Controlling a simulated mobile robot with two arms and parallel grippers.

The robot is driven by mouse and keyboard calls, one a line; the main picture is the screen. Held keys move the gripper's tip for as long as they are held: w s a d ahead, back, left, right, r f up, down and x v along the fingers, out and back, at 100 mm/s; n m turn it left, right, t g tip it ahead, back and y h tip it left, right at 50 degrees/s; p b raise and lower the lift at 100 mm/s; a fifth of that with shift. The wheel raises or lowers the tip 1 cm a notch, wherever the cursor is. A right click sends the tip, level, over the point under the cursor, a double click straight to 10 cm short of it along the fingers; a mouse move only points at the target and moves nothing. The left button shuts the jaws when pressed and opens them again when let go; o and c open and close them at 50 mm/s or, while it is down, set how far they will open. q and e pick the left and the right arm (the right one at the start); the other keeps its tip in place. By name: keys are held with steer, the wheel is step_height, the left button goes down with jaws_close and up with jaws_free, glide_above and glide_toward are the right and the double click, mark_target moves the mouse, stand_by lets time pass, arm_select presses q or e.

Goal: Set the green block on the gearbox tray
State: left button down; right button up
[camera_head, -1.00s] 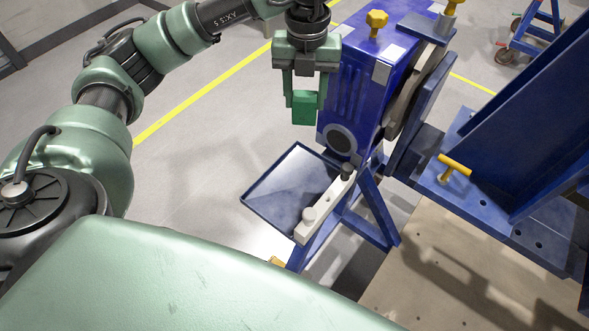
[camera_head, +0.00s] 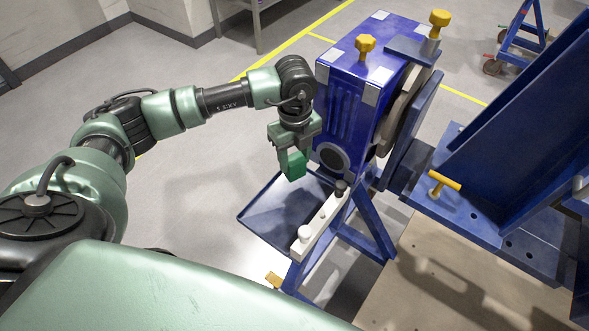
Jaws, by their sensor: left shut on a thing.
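The green block (camera_head: 296,165) is held between the fingers of my left gripper (camera_head: 291,164), which is shut on it and points down. The gearbox tray (camera_head: 268,218) is a shallow dark-blue tray on the blue stand, below the gearbox. In the picture the block's lower end overlaps the tray's far edge. It looks to be above the tray, though I cannot tell the exact gap. My right gripper is not in view.
The blue gearbox (camera_head: 345,108) with yellow knobs stands right beside my left gripper. A white bar (camera_head: 322,220) with a white knob and a dark knob runs along the tray's right side. A yellow T-handle (camera_head: 444,183) sits on the blue fixture at right.

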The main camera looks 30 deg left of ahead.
mark_target(295, 173)
arm_select(q)
step_height(295, 173, down, 6)
steer(key=shift+r+p, duration=0.1)
steer(key=shift+p, duration=0.35)
steer(key=shift+f, duration=0.2)
steer(key=shift+f, duration=0.2)
steer(key=c, duration=0.7)
jaws_free()
steer(key=shift+r, duration=0.1)
steer(key=shift+r, duration=0.1)
